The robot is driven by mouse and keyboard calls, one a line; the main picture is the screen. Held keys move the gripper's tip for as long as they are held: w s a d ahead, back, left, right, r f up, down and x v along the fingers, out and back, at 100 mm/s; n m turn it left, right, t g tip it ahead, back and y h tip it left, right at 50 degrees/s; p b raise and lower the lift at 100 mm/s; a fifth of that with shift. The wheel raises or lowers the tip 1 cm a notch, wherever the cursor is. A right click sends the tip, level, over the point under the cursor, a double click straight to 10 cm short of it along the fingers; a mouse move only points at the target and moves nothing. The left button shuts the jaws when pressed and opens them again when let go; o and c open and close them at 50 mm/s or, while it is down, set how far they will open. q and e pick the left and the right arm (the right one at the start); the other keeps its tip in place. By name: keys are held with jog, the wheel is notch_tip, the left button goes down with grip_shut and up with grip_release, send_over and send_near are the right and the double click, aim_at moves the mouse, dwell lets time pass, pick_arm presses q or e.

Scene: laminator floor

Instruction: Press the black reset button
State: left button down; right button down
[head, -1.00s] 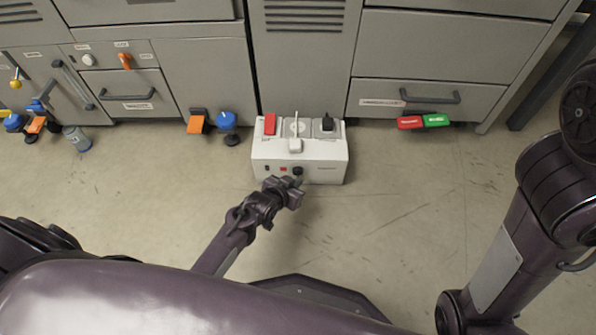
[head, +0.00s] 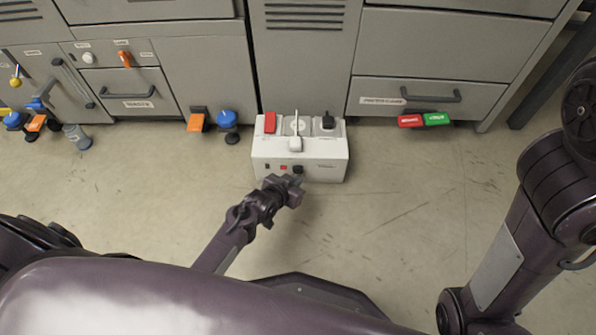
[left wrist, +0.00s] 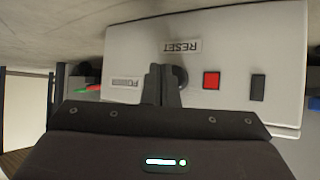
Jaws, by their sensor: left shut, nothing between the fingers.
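A white box (head: 325,169) stands on the floor against the grey cabinet. The black reset button (head: 298,169) is on its front face, right of a red square. In the left wrist view the box front (left wrist: 235,35) appears upside down, with a RESET label beside the round black button (left wrist: 182,77). My left gripper (head: 296,182) is shut and empty, its fingertips (left wrist: 164,72) right in front of the button and partly hiding it. I cannot tell whether they touch it. My right gripper is not in view; only my right arm shows.
On the box top are a red switch (head: 270,123), a white lever (head: 295,143) and a black switch (head: 328,122). Orange (head: 197,121) and blue (head: 227,119) pedals are left of it; red (head: 410,121) and green (head: 436,119) ones are right.

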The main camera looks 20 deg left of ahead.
pick_arm(q)
jog(key=shift+w, duration=0.1)
dwell(0.7)
jog(key=shift+w+a, duration=0.15)
jog(key=shift+w, duration=0.15)
jog(key=shift+w+a, duration=0.15)
jog(key=shift+w, duration=0.4)
dwell(0.7)
dwell(0.3)
jog(key=shift+s+d+p, duration=0.3)
jog(key=shift+s+p, duration=0.45)
jog(key=shift+s, duration=0.2)
jog(key=shift+s, duration=0.1)
